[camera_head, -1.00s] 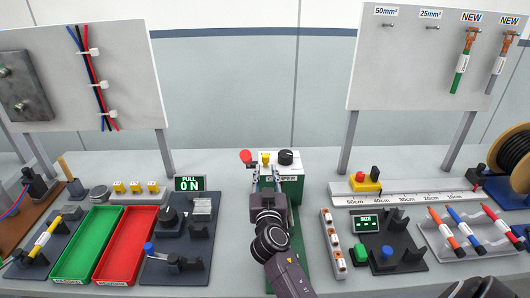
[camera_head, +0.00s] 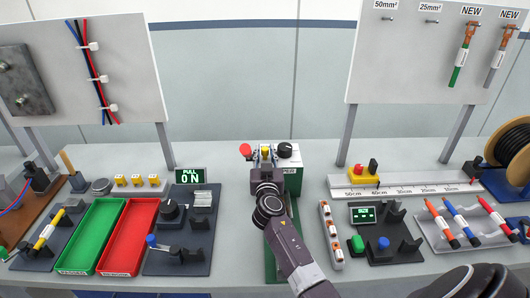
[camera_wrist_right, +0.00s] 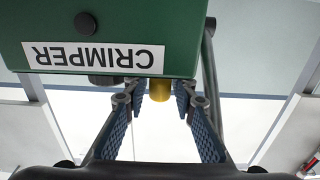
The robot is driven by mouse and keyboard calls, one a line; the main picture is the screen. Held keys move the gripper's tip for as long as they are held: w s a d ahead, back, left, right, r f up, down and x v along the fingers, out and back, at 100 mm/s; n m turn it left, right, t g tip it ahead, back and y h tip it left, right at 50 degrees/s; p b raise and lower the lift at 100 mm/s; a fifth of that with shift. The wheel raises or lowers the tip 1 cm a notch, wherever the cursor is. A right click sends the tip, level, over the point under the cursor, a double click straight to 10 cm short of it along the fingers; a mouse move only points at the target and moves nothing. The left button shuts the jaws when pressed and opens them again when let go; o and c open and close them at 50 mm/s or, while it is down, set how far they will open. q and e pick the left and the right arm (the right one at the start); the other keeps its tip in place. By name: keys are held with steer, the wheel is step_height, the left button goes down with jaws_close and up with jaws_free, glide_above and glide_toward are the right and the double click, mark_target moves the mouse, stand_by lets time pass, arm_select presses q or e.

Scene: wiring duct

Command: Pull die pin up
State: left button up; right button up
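The green crimper (camera_head: 293,178) stands at the back middle of the bench. A yellow pin (camera_head: 265,151), which looks like the die pin, shows at its top between a red knob (camera_head: 245,150) and a black knob (camera_head: 285,150). My right gripper (camera_head: 265,163) is at the crimper's front, with its fingertips close to the yellow pin. In the right wrist view the pin (camera_wrist_right: 160,90) sits between the two open fingers (camera_wrist_right: 157,108), with a gap on each side. My left gripper is not in view.
A green tray (camera_head: 92,236) and a red tray (camera_head: 128,237) lie to the left. A row of orange and white parts (camera_head: 331,234) and a button station (camera_head: 383,243) are to the right. A ruler (camera_head: 420,187) with a yellow block lies at back right.

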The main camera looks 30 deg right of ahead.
jaws_close()
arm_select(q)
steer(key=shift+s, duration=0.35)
